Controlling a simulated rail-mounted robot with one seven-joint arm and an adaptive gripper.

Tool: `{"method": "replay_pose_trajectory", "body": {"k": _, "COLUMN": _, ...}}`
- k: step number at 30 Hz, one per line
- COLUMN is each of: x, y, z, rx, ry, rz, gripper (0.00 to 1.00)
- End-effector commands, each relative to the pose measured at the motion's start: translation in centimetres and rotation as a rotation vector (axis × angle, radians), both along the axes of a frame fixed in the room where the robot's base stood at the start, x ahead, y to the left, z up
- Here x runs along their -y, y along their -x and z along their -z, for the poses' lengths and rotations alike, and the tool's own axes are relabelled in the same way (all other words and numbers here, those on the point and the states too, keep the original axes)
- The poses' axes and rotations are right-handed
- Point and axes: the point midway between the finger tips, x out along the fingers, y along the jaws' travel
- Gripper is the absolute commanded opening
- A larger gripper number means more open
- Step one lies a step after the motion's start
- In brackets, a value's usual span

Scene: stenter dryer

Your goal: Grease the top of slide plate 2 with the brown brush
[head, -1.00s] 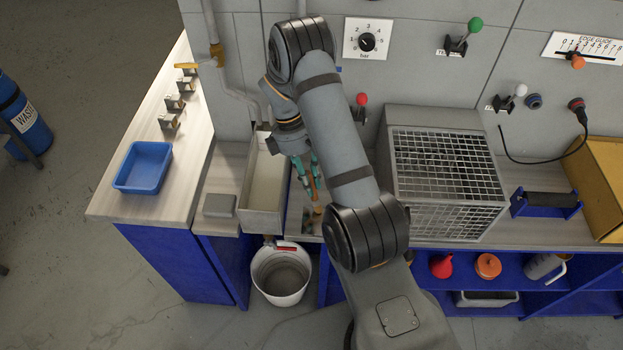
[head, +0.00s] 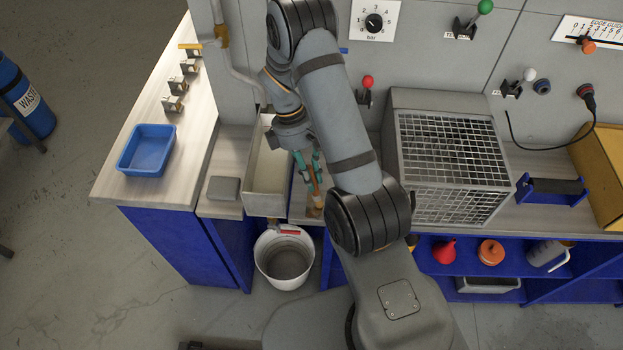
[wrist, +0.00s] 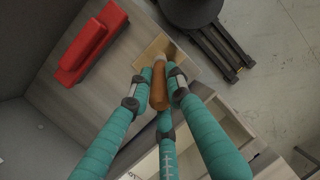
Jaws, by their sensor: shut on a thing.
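My gripper (head: 312,178) has teal fingers and hangs over the bench, just right of the metal trough. In the wrist view (wrist: 160,88) its fingers are closed around the brown brush handle (wrist: 159,92). The brush (head: 314,188) points down and its lower end is near the bench; whether it touches is unclear. Several small metal blocks stand in a row on the left bench, among them a front block (head: 172,103) and one behind it (head: 181,85). They may be the slide plates, but I cannot read any numbers.
The metal trough (head: 257,202) is left of my gripper, with a white bucket (head: 270,277) below. A blue tray (head: 128,168) and grey block (head: 223,188) are further left. A mesh-covered box (head: 398,185) stands right. The wrist view shows a red object (wrist: 92,45).

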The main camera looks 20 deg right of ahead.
Motion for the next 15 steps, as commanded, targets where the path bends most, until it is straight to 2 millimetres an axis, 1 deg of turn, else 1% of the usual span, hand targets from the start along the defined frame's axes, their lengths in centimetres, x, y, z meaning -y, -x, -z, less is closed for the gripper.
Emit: {"method": "replay_pose_trajectory", "body": {"k": 15, "x": 1.4, "y": -4.5, "z": -0.1, "rx": 0.0, "ry": 0.001, "rz": -0.005, "gripper": 0.0}}
